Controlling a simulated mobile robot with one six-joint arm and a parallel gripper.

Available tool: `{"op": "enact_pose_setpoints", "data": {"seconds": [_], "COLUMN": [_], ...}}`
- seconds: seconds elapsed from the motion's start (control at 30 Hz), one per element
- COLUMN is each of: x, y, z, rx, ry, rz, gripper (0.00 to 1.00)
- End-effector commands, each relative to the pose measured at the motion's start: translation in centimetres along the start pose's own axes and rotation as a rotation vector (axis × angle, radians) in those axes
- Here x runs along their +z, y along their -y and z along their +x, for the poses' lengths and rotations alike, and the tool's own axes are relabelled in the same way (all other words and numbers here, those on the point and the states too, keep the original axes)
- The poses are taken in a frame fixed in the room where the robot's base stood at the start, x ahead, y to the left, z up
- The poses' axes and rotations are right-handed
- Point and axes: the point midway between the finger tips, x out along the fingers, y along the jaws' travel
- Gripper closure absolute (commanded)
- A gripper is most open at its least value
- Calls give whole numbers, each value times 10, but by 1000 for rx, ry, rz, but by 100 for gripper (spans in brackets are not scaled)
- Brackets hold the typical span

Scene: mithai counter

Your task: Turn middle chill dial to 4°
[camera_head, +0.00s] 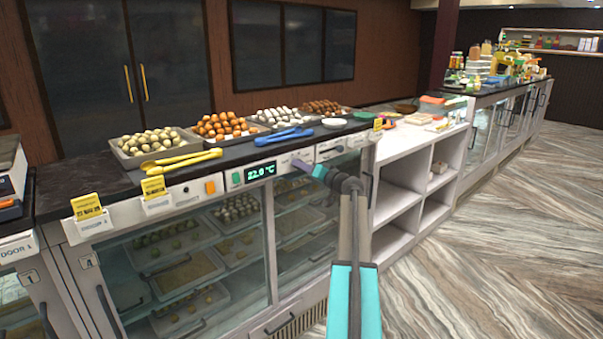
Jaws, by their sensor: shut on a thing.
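Trays of sweets (155,152) line the dark countertop, with yellow tongs (182,160) and blue tongs (284,136) near its front edge. Glass doors (190,260) are below the strip. White open shelves (400,185) stand right. The wood-patterned floor (480,260) is clear.

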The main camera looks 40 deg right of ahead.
Motion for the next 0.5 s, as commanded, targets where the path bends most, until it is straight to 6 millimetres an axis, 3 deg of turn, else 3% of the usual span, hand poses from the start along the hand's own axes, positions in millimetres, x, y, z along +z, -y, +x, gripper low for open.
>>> {"op": "enact_pose_setpoints", "data": {"seconds": [0.5], "x": [-3], "y": [4], "z": [2], "rx": [-5], "ry": [-4], "rz": [59], "gripper": [93]}}
